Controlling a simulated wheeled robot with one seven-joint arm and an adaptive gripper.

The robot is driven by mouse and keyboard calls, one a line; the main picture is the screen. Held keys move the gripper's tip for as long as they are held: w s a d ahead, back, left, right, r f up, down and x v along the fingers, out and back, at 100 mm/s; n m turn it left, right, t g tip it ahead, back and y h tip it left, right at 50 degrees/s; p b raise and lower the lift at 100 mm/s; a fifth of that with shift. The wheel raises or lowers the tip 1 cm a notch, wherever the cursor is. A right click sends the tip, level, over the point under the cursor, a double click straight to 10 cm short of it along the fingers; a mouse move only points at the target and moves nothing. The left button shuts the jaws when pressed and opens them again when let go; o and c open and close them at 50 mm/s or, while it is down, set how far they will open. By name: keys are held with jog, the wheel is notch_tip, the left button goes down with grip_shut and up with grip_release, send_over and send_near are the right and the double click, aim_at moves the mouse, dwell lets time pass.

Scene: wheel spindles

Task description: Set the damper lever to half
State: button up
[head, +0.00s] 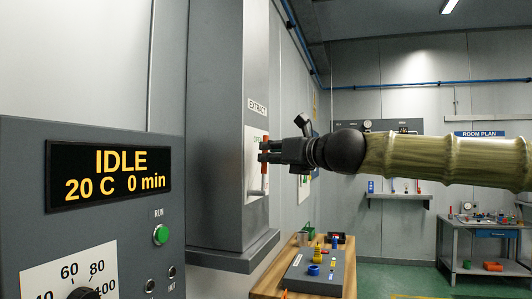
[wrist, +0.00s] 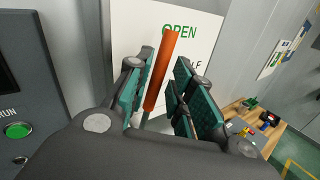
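The damper lever has an orange handle (wrist: 163,65) and a thin grey shaft. It stands in front of a white plate (wrist: 205,30) on the grey duct, its top end over the green word OPEN. A lower word ending in "LF" is partly hidden. My gripper (wrist: 160,92) is open, with its teal-padded fingers on either side of the handle. A gap shows on the right of the handle; contact on the left side is unclear. In the head view, my gripper (head: 270,152) reaches the lever (head: 265,181) from the right, and its fingers hide part of the handle.
A control panel (head: 110,205) reading IDLE, with a green RUN button (head: 161,235), stands at the near left. A wooden bench (head: 268,284) with a grey tray and small parts lies below my arm. A metal table (head: 484,228) stands at the far right.

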jog(key=shift+x, duration=1.4)
grip_shut()
